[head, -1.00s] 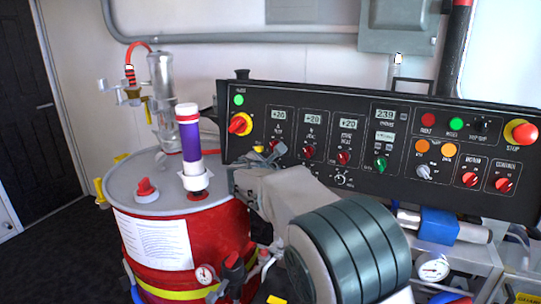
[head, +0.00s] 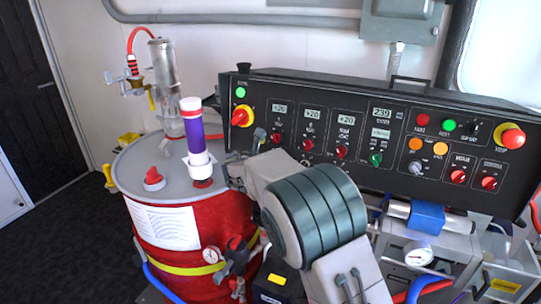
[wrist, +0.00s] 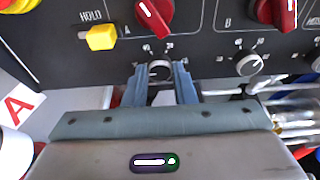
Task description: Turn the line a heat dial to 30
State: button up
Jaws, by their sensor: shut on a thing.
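The dial's pointer and setting are not legible. The display (head: 280,109) above that column reads about +20.
A similar dial (wrist: 249,62) sits to the right, and a yellow HOLD switch (wrist: 101,37) to the upper left. A red drum (head: 190,240) with a purple-and-white cylinder (head: 193,135) stands close left of my arm. A red stop button (head: 512,138) is at the panel's right end.

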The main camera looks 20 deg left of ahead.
dwell(0.3)
jog(key=o, duration=1)
jog(key=b+v, duration=0.2)
jog(key=v, duration=1.1)
jog(key=shift+s, duration=0.4)
jog(key=shift+r, duration=0.1)
